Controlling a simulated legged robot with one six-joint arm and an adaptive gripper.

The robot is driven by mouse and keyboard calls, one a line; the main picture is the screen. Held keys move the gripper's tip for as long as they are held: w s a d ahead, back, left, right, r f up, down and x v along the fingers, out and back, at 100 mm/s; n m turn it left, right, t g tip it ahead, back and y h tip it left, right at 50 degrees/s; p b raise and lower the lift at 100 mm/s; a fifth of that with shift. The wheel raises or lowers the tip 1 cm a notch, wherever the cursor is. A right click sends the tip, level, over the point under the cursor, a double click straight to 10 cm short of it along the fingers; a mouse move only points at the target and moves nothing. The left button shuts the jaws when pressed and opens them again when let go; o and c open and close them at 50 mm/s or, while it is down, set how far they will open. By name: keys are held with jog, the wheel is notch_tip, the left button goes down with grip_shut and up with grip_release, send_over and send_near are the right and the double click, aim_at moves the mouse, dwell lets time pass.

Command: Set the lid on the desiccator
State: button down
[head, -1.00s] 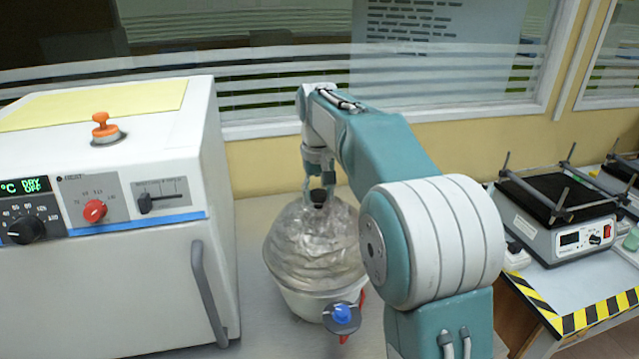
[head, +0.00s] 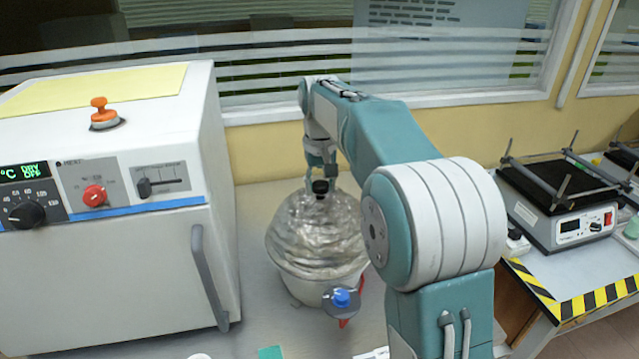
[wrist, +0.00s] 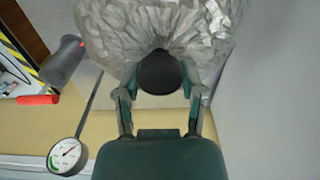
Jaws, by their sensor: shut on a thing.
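The desiccator (head: 312,288) stands on the bench between the white oven and my arm, its pale bowl showing below the lid. The lid (head: 315,232) is a crinkled, silvery dome with a black knob (head: 320,187) on top. It sits over the bowl; I cannot tell whether its rim rests fully. My gripper (head: 321,182) is above the dome, with its fingers closed around the knob. In the wrist view, the two fingers (wrist: 160,92) flank the black knob, and the silvery lid (wrist: 110,35) lies beyond it. A blue stopcock (head: 342,298) sticks out at the bowl's front.
A white oven (head: 100,260) with a grey handle stands close on the left. A shaker (head: 560,205) stands on a striped-edge bench at right. The window wall is behind. A round gauge (wrist: 67,156) shows in the wrist view. Some bare bench lies in front of the desiccator.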

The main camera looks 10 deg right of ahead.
jog(key=shift+f, duration=0.15)
jog(key=shift+c, duration=0.6)
grip_release()
jog(key=shift+f, duration=0.1)
